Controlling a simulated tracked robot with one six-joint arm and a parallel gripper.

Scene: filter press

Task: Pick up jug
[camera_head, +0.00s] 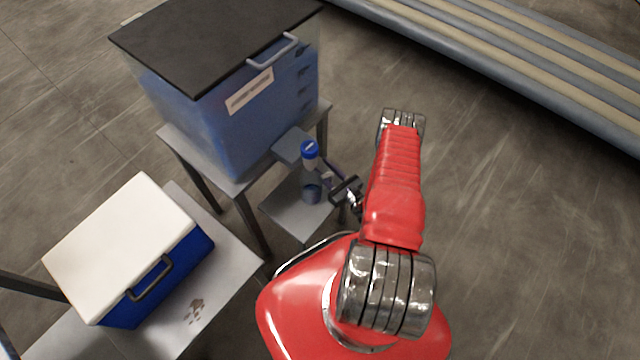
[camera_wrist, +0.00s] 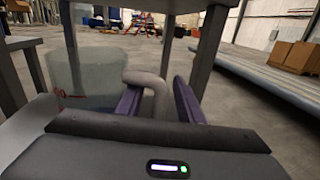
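The jug (camera_head: 312,188) is clear, with a blue cap, and stands upright on a small low grey shelf (camera_head: 290,215). In the wrist view the translucent jug (camera_wrist: 82,72) is at the left, and its pale curved handle (camera_wrist: 147,78) reaches towards the middle. My gripper (camera_head: 333,180) is just right of the jug, on its handle side. In the wrist view my gripper (camera_wrist: 158,92) is open, with purple fingers either side of the handle. A gap shows between the handle and the right finger; contact with the left finger is unclear. The jug's cap is out of the wrist view.
A large blue tank (camera_head: 240,120) with a black lid stands on a grey stand behind the jug. A blue cooler (camera_head: 165,285) with a white lid sits on a grey table at the left. Floor to the right is clear up to a long ribbed structure (camera_head: 510,55).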

